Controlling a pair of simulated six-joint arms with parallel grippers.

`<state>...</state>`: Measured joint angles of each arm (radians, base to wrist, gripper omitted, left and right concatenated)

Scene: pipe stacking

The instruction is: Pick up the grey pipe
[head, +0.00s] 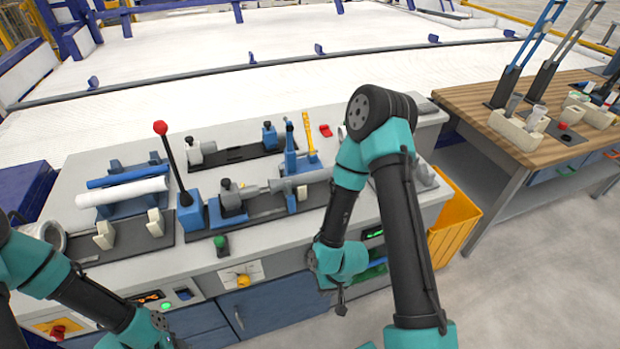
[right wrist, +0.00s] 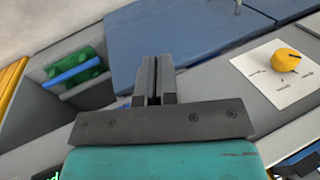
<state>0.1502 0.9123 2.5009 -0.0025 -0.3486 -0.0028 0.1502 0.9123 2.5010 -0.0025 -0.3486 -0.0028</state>
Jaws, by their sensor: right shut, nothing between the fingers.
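A grey pipe (head: 299,181) lies level in the dark fixture in the middle of the workbench, beside a blue upright clamp (head: 291,150). A blue pipe (head: 127,176) and a white pipe (head: 122,191) lie on a rack at the left of the bench. My right gripper (head: 341,306) hangs in front of the bench's front face, below the bench top and apart from the grey pipe. In the right wrist view its fingers (right wrist: 156,80) are together and empty. My left arm enters at the lower left, and its fingers do not show.
A red-knobbed lever (head: 161,128) stands upright between the rack and the fixture. A yellow crate (head: 453,222) stands right of the bench. A yellow knob (right wrist: 286,60) and an open bay with green and blue things (right wrist: 75,74) are on the bench front.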

